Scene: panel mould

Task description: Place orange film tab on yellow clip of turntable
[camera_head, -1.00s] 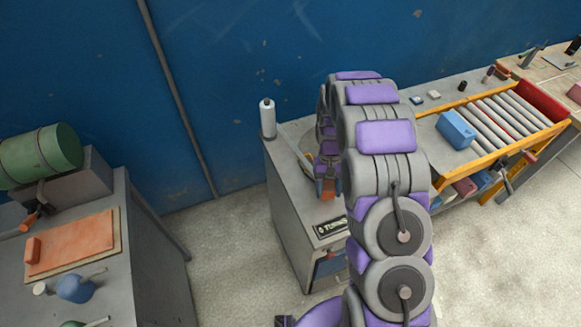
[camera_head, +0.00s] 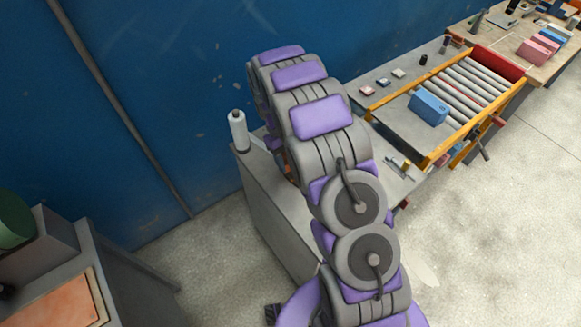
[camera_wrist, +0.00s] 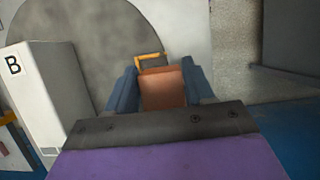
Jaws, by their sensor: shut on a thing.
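In the wrist view my gripper (camera_wrist: 162,84) is shut on the orange film tab (camera_wrist: 164,92), which sits between its two blue fingers. The yellow clip (camera_wrist: 149,58) shows just beyond the tab's far edge. It looks like a small bracket on a dark block, close in line with the tab. I cannot tell whether tab and clip touch. The large grey disc of the turntable (camera_wrist: 95,50) spreads behind and to the left. In the head view my arm hides the turntable, the clip and most of my gripper.
A pale box marked B (camera_wrist: 45,95) stands left of my gripper in the wrist view. In the head view a white bottle (camera_head: 238,130) stands on the grey cabinet's back corner. A roller conveyor (camera_head: 465,90) with a blue block (camera_head: 428,107) is at right.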

